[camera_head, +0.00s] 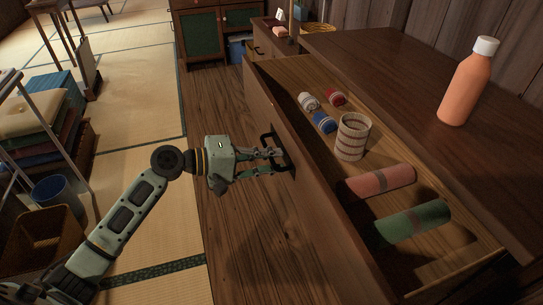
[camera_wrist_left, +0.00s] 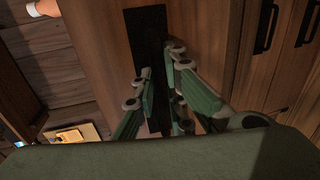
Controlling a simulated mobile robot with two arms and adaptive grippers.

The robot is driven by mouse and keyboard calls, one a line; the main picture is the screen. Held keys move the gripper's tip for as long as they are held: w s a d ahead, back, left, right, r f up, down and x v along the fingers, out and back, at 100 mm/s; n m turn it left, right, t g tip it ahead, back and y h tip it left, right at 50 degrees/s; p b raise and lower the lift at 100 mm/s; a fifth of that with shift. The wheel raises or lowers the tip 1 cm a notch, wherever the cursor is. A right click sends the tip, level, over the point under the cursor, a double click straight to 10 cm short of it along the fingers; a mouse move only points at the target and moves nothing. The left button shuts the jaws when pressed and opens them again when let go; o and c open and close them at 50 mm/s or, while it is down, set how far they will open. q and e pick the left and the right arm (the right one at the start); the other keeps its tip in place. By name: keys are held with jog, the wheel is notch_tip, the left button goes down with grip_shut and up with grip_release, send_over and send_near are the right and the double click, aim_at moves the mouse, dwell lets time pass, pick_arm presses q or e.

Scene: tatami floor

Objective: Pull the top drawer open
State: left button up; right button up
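The top drawer (camera_head: 300,190) of the dark wooden cabinet stands pulled well out, its inside open to view. Its front carries a black handle (camera_head: 285,163), which also shows as a dark bar in the left wrist view (camera_wrist_left: 147,30). My left gripper (camera_head: 272,162) is at the handle, with its green fingers on either side of the bar in the left wrist view (camera_wrist_left: 160,85). It looks shut on the handle; the exact contact is partly hidden. My right gripper is not in view.
The drawer holds a striped cup (camera_head: 352,137), a pink roll (camera_head: 380,181), a green roll (camera_head: 413,222) and several small rolls. An orange bottle (camera_head: 467,85) stands on the cabinet top (camera_head: 400,60). Tatami floor (camera_head: 130,110) lies left; a basket (camera_head: 45,240) is at lower left.

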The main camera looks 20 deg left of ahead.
pick_arm(q)
jog(key=shift+o, duration=0.2)
jog(key=v, duration=1.2)
